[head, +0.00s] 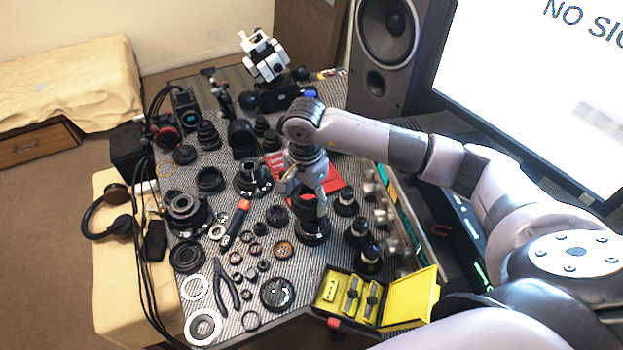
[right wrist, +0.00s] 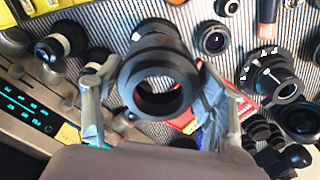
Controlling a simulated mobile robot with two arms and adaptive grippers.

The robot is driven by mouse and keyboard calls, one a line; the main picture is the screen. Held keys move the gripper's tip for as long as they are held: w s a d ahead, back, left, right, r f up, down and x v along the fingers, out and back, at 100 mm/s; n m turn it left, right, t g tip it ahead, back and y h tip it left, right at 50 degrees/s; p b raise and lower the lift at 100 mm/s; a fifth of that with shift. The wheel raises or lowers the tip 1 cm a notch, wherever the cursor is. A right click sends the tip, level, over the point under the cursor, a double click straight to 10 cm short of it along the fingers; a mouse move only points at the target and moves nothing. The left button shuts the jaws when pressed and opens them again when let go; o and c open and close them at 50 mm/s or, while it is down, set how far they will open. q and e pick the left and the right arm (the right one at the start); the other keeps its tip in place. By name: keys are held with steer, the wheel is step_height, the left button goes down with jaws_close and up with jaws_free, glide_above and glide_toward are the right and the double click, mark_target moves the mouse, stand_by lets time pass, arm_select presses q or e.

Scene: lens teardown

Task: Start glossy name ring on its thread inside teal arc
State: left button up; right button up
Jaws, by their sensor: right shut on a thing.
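My right gripper (head: 308,190) points down over the middle of the mat, with one finger on each side of a black ring. In the right wrist view the gripper (right wrist: 160,97) is shut on this black ring (right wrist: 160,112), which has a wide round opening. A black lens barrel (head: 313,231) stands upright directly below the ring and also shows behind it in the right wrist view (right wrist: 152,27). I cannot tell whether the ring touches the barrel or sits level on it. No lettering on the ring and no teal arc can be made out. My left gripper is not in view.
Several lens parts and small rings crowd the striped mat (head: 262,205). Pliers (head: 226,286), an orange-handled tool (head: 236,222) and white rings (head: 203,326) lie to the left. An open yellow case (head: 405,300) is at the front right. A speaker (head: 388,50) and a monitor (head: 540,90) stand behind.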

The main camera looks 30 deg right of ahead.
mark_target(312, 206)
steer(key=shift+d+f+m+p, duration=0.45)
steer(key=shift+d+m, duration=0.15)
steer(key=shift+m, duration=0.3)
steer(key=shift+w+d+f, duration=0.1)
steer(key=shift+f, duration=0.35)
steer(key=shift+f+b, duration=0.25)
steer(key=shift+b, duration=0.05)
steer(key=shift+f, duration=0.25)
step_height(312, 206, down, 2)
steer(key=shift+b, duration=0.8)
steer(key=shift+f+b, duration=0.7)
steer(key=shift+b, duration=0.1)
steer(key=shift+f+b, duration=0.7)
steer(key=shift+f, duration=0.05)
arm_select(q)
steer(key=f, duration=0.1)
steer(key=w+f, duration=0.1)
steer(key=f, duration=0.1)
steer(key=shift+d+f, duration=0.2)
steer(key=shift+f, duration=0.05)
arm_select(e)
steer(key=shift+f, duration=0.1)
arm_select(q)
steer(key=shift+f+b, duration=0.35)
steer(key=shift+b, duration=0.15)
arm_select(e)
steer(key=shift+f, duration=0.2)
